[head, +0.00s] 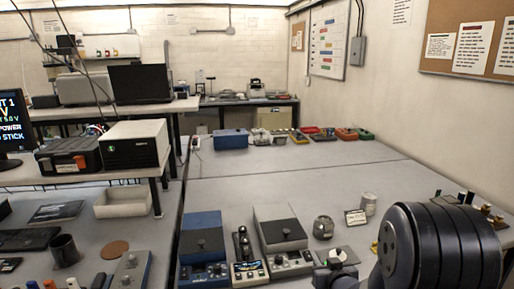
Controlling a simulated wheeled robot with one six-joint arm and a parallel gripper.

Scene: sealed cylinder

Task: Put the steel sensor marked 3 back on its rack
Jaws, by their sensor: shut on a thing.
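A large black ribbed joint of my arm fills the lower right of the head view. I cannot make out my gripper or its fingertips, nor anything held in them. A row of small dark, steel and brass-coloured pieces (470,203), possibly the sensor rack, stands along the right edge of the table, partly hidden by my arm. A small steel cylinder (368,203) stands on the table behind a little label card (355,217). A round metal jar (323,227) stands to their left. No mark 3 is readable.
Grey and blue instruments (282,234) with knobs stand at the front of the table (270,187). A blue box (231,139) and several coloured trays (346,133) stand at the back. The middle of the table is clear. A lower bench with a white bin (121,204) is at left.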

